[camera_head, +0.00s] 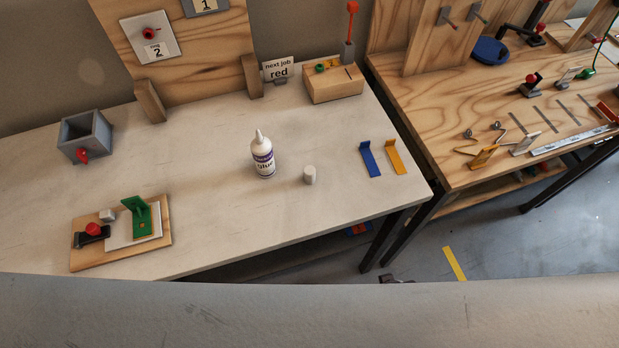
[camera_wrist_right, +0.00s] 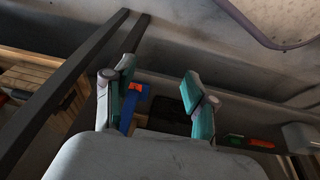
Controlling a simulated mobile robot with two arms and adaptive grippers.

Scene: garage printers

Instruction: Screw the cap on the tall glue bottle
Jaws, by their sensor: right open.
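The tall glue bottle (camera_head: 263,158) stands upright on the pale workbench in the head view. It is white with a purple label and a tapered nozzle showing bare at the top. A small whitish cylinder that looks like the cap (camera_head: 309,175) stands on the bench just right of the bottle, apart from it. My right gripper (camera_wrist_right: 158,88) is open and empty in the right wrist view, its teal-padded fingers spread apart. Neither bottle nor cap shows in that view. My left gripper is not in view.
The pale bench (camera_head: 215,190) is clear around bottle and cap. A blue bracket (camera_head: 370,160) and yellow bracket (camera_head: 395,158) lie to the right. A wooden fixture board (camera_head: 160,245) with green clamp is front left, a grey box (camera_head: 85,135) back left. A wooden block (camera_head: 333,88) stands behind.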

